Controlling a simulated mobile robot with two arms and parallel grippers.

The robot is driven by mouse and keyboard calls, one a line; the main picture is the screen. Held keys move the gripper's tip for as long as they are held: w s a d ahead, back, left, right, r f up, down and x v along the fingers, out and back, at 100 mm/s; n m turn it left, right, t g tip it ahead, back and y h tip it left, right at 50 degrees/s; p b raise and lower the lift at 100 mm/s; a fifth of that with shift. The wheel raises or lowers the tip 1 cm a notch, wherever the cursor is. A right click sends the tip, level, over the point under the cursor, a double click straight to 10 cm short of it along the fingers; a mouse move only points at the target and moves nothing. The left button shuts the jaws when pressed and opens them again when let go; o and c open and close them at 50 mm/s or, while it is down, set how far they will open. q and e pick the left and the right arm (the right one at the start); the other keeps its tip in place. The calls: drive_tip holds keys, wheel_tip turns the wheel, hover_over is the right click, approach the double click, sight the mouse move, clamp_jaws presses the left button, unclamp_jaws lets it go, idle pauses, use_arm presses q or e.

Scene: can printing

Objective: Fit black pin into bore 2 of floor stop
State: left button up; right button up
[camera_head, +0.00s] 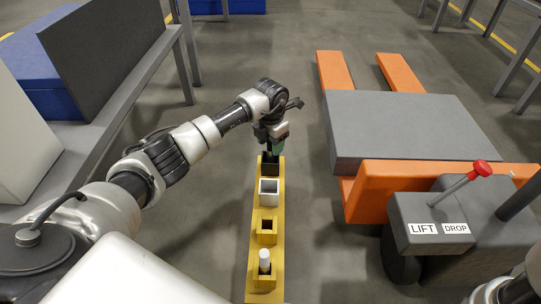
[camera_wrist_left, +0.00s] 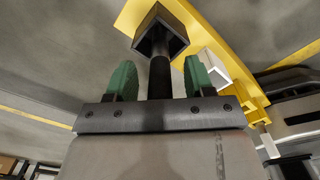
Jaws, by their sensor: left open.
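The floor stop (camera_head: 252,232) is a yellow bar on the floor with a row of square sockets. The black socket (camera_head: 270,168) is at its far end and also shows in the wrist view (camera_wrist_left: 151,28). The black pin (camera_wrist_left: 160,77) stands with its far end at the black socket's mouth and appears to be in it; the depth cannot be told. My left gripper (camera_head: 272,150) is over that socket. In the wrist view its green fingers (camera_wrist_left: 160,82) are open on both sides of the pin, with gaps. My right gripper is out of view.
Nearer along the bar are a white socket (camera_head: 269,199), an empty-looking yellow socket (camera_head: 267,238) and a yellow socket holding a white pin (camera_head: 264,260). An orange pallet jack (camera_head: 420,180) with a grey slab stands right. A grey table (camera_head: 110,110) stands left.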

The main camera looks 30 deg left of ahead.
use_arm(q)
clamp_jaws()
drive_tip(key=shift+r, duration=0.1)
